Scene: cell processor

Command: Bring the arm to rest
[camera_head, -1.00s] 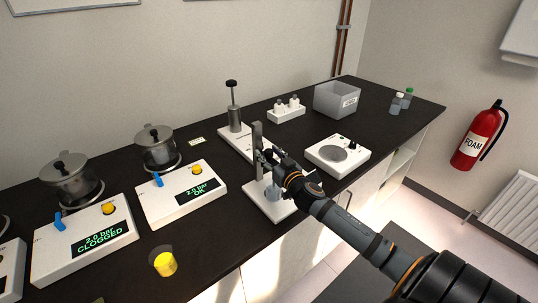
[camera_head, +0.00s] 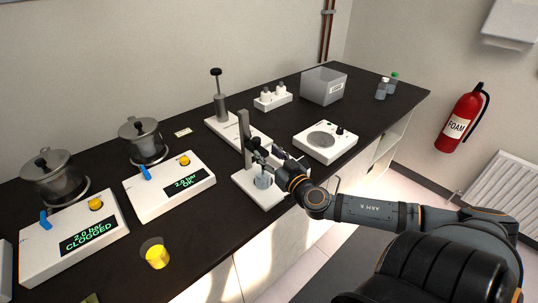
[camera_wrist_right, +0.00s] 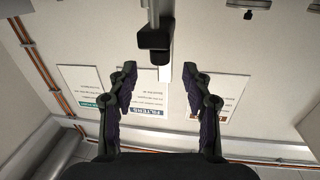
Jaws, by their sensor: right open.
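My right gripper (camera_head: 259,160) is at the white-based stand (camera_head: 243,184) with a grey upright post, near the front edge of the bench. In the right wrist view its two dark fingers (camera_wrist_right: 163,90) are spread apart with nothing between them. A black block on a grey rod (camera_wrist_right: 153,45) shows just ahead of the fingertips. A clear cup (camera_head: 263,182) sits on the stand's base below the gripper. The gripper partly hides the stand, and I cannot tell whether they touch. My left gripper is out of view.
Two white pressure units stand left, one reading CLOGGED (camera_head: 75,240), one OK (camera_head: 170,187). A yellow-filled cup (camera_head: 156,255) is at the front. A white round-topped device (camera_head: 325,142), grey bin (camera_head: 323,87) and plunger stand (camera_head: 221,107) are nearby. Wall posters (camera_wrist_right: 222,90) show in the wrist view.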

